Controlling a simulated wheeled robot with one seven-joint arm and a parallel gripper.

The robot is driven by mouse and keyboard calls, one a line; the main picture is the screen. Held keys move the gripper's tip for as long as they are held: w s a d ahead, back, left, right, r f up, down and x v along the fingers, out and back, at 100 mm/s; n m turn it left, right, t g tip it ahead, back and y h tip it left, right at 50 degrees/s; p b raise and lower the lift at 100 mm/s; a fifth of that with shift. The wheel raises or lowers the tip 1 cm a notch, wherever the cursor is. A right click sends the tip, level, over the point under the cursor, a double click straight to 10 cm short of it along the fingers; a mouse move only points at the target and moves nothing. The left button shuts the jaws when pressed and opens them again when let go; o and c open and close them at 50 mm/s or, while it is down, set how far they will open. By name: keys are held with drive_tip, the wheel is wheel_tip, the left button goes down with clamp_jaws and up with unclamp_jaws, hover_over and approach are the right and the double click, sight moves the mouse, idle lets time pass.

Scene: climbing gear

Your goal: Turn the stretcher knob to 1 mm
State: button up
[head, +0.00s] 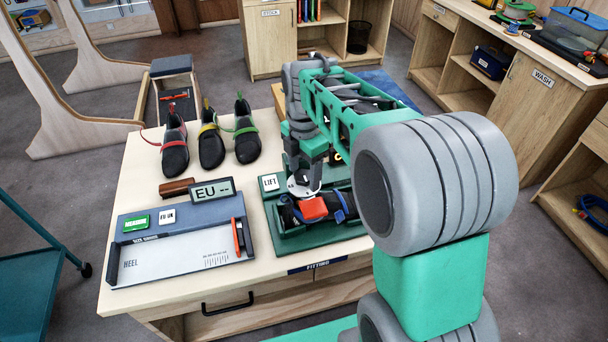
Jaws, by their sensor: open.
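The shoe stretcher is a dark green device (290,244) on the right part of the fitting table. A dark shoe with blue trim (340,207) and a red block (314,209) sit on it. A pale round disc (300,187), which looks like the stretcher's knob or dial, shows at the stretcher's back. My gripper (305,184) points down right at this disc, with its fingers open. I cannot tell whether the fingers touch it. My arm covers the stretcher's right side, and the scale marks are too small to read.
Several dark shoes (211,146) stand at the back left. A brown roller-like piece (176,187) lies behind the tray.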

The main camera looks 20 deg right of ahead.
drive_tip(key=shift+c, duration=0.4)
drive_tip(key=c, duration=1.3)
